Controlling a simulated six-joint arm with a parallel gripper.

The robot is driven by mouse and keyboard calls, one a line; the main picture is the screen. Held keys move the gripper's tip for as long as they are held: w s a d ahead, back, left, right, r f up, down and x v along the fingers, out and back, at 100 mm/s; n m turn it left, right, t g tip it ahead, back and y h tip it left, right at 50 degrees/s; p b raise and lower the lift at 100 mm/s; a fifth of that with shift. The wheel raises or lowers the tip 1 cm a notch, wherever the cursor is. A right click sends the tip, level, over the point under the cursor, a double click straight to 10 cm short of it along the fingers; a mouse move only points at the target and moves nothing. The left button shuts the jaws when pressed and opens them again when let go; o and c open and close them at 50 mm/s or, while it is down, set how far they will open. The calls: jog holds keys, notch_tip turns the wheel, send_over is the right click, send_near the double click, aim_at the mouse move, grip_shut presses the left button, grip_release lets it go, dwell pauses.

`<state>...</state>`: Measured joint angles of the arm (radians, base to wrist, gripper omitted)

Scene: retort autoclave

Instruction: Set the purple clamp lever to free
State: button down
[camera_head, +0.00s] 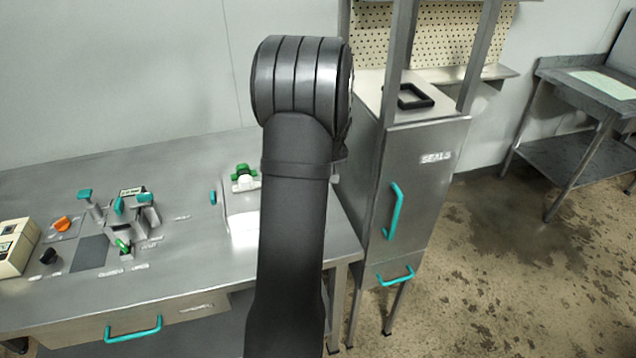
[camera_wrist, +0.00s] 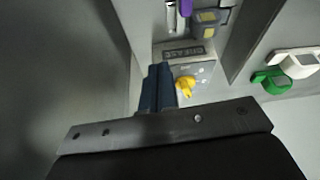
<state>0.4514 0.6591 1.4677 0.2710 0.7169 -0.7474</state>
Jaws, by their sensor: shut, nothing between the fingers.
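A purple part (camera_wrist: 185,7), which looks like the clamp lever, shows at the top edge of the wrist view and is cut off there. It sits beside a grey block with yellow marks (camera_wrist: 207,22), and its setting cannot be read. My gripper (camera_wrist: 158,70) has dark blue fingers, shut and empty, below and left of the purple part and apart from it. A yellow knob (camera_wrist: 186,86) is just right of the fingers. In the head view my arm hides the gripper and the purple lever.
A label plate (camera_wrist: 183,52) lies between the fingers and the purple part. A green handle (camera_wrist: 270,80) and a white one (camera_wrist: 295,62) stand at the right. In the head view, a steel bench (camera_head: 180,270) carries teal levers (camera_head: 120,205), beside a cabinet (camera_head: 425,175).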

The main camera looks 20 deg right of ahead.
jog(key=c, duration=2.1)
grip_release()
jog(key=shift+s+d+r, duration=0.1)
jog(key=shift+s+r, duration=0.05)
jog(key=shift+r, duration=0.35)
jog(key=o, duration=0.4)
jog(key=shift+r, duration=0.3)
jog(key=shift+o, duration=1.3)
jog(key=s+a+r+m+g, duration=0.1)
jog(key=s+a+r+g, duration=0.2)
jog(key=r, duration=0.5)
jog(key=shift+a+r+m+g, duration=0.4)
jog(key=shift+a+g, duration=0.1)
jog(key=shift+a, duration=0.1)
notch_tip(320, 180, down, 17)
jog(key=shift+s+f, duration=0.1)
jog(key=shift+s, duration=0.05)
grip_shut()
